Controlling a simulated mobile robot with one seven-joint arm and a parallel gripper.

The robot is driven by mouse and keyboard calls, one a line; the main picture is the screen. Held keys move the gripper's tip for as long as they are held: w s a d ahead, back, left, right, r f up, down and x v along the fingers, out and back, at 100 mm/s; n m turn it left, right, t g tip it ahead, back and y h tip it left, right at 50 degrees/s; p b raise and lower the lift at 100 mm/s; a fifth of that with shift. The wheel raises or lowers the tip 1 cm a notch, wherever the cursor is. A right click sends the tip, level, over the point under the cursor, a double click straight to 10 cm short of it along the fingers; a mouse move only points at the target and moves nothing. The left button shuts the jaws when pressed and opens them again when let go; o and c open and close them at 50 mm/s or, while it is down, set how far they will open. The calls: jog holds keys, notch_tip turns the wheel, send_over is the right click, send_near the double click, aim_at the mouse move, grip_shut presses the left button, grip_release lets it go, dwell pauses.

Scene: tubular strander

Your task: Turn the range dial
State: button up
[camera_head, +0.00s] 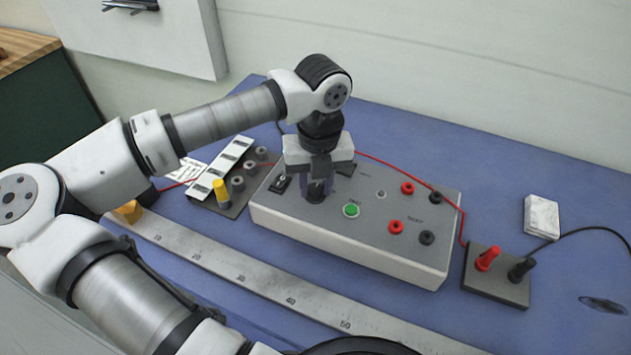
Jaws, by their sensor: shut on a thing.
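The grey test box (375,250) stands on the blue table, its panel facing up. It has a green button (351,211), red and black sockets and a rocker switch (281,184). My gripper (317,188) points down over the left part of the panel and is shut on a dark knob there, which I take to be the range dial (315,197). The fingers and wrist hide most of the dial, so its pointer and scale markings cannot be read.
A long ruler (240,272) lies in front of the box. A grey block with red and black plugs (497,276) is at right, near a white pad (541,217). A terminal board (228,170) with a yellow-capped post is at left.

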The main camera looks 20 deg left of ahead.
jog(key=shift+f, duration=0.1)
jog(key=m+b, duration=0.1)
jog(key=b, duration=0.2)
jog(key=shift+f+m, duration=0.15)
jog(key=shift+m, duration=0.25)
jog(key=shift+m+b, duration=0.8)
jog(key=shift+b, duration=0.35)
jog(key=shift+m+b, duration=1.15)
jog(key=shift+m, duration=0.05)
jog(key=shift+r+m+t+b, duration=0.15)
jog(key=shift+m+b, duration=0.35)
jog(key=shift+m, duration=0.25)
jog(key=shift+r+m+t+b, duration=0.15)
jog(key=shift+m+b, duration=0.35)
jog(key=shift+m, duration=0.25)
jog(key=o, duration=1)
